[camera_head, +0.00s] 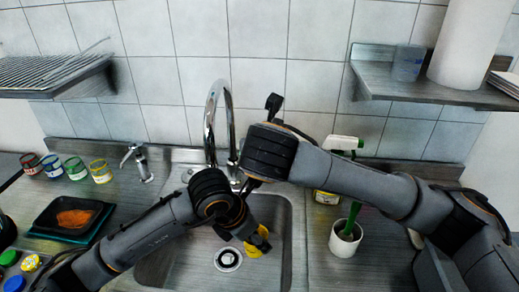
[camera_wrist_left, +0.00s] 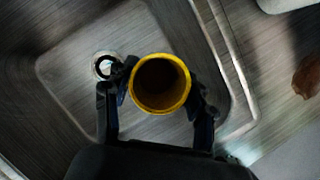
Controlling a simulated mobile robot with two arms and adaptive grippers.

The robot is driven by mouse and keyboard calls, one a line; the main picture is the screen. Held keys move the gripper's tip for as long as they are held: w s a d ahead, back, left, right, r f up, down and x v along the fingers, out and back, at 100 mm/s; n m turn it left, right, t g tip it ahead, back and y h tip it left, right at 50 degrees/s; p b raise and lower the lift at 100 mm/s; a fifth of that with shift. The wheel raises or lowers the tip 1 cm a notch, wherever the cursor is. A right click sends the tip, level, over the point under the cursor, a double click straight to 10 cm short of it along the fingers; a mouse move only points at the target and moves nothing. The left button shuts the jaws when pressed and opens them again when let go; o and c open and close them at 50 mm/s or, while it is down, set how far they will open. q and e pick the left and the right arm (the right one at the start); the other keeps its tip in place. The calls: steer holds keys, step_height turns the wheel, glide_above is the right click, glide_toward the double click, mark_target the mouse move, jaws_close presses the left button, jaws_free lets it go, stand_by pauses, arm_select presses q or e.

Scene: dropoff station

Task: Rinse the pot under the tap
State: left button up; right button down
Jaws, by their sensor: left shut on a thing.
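The yellow pot (camera_head: 263,240) is inside the sink area, partly hidden by my left gripper (camera_head: 245,237). In the left wrist view the pot (camera_wrist_left: 187,92) shows its round open rim, with dark inside. My left gripper (camera_wrist_left: 160,105) has one finger on each side of the pot and is shut on it. The chrome tap (camera_head: 212,125) arches up behind the sink (camera_head: 165,268). My right wrist is beside the tap's base, and the right fingers are mostly hidden there. No water stream is visible.
The sink drain (camera_head: 228,259) lies left of the pot. A white cup (camera_head: 343,244) with a green-handled brush stands right of the sink. A spray bottle (camera_head: 328,197) is behind my right arm. A dark tray (camera_head: 55,222) and several coloured jars stand left. Shelves hang above both sides.

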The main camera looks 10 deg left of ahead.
arm_select(q)
steer(key=s+d+r+p, duration=0.2)
steer(key=d+r, duration=0.2)
steer(key=shift+d, duration=0.35)
stand_by(0.4)
stand_by(1.1)
